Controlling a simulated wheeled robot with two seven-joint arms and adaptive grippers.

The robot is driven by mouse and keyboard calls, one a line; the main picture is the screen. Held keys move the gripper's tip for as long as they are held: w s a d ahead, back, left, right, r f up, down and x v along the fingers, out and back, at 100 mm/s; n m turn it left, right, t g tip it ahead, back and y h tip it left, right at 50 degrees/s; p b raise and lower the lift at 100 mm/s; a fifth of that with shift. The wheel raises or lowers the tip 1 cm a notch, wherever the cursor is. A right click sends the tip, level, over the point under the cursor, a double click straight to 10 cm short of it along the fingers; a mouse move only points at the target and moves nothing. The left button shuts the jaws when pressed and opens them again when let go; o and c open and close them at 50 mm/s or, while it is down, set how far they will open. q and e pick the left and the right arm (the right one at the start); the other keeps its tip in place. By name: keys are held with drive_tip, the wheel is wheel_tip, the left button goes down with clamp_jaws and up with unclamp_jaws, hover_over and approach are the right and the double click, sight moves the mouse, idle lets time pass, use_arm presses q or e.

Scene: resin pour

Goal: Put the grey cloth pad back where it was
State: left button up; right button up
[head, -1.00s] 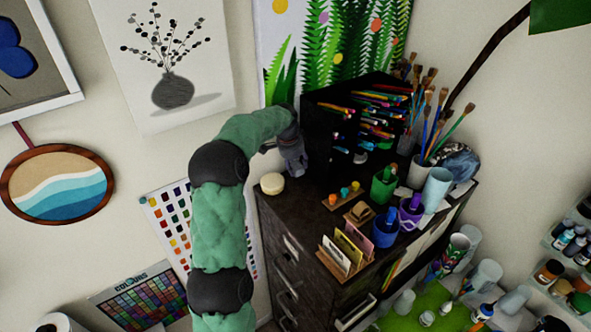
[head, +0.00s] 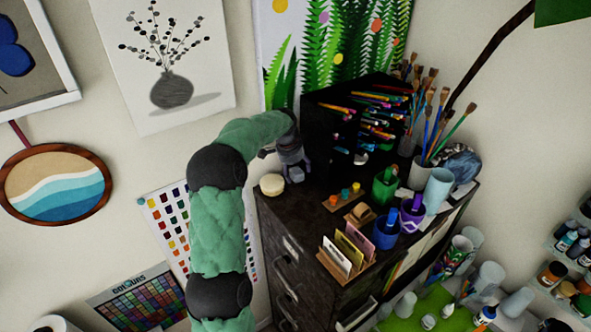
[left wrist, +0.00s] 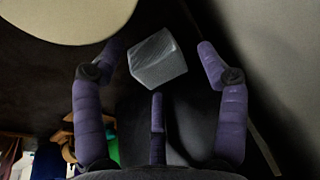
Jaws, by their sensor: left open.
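The grey cloth pad (left wrist: 158,60) is a small grey block. In the left wrist view it lies between the spread fingertips of my left gripper (left wrist: 161,52), with dark gaps on both sides. My left gripper is open. In the head view my left gripper (head: 293,165) is low over the back left part of the dark cabinet top (head: 310,208), beside the black pencil rack. A small grey patch shows at its fingertips there, too small to make out clearly. My right gripper is not in view.
A round cream disc (head: 271,185) is close to the left of the gripper. The black pencil rack (head: 318,135) stands just right of it. A wooden holder with small coloured pots (head: 345,194), a green cup (head: 385,187) and a card holder (head: 345,262) stand further forward.

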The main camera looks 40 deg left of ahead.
use_arm(q)
drive_tip(key=p+v, duration=0.3)
drive_tip(key=v, duration=0.6)
drive_tip(key=shift+d+r+p, duration=0.3)
drive_tip(key=shift+r+p, duration=0.05)
drive_tip(key=shift+r, duration=0.05)
drive_tip(key=shift+f, duration=0.1)
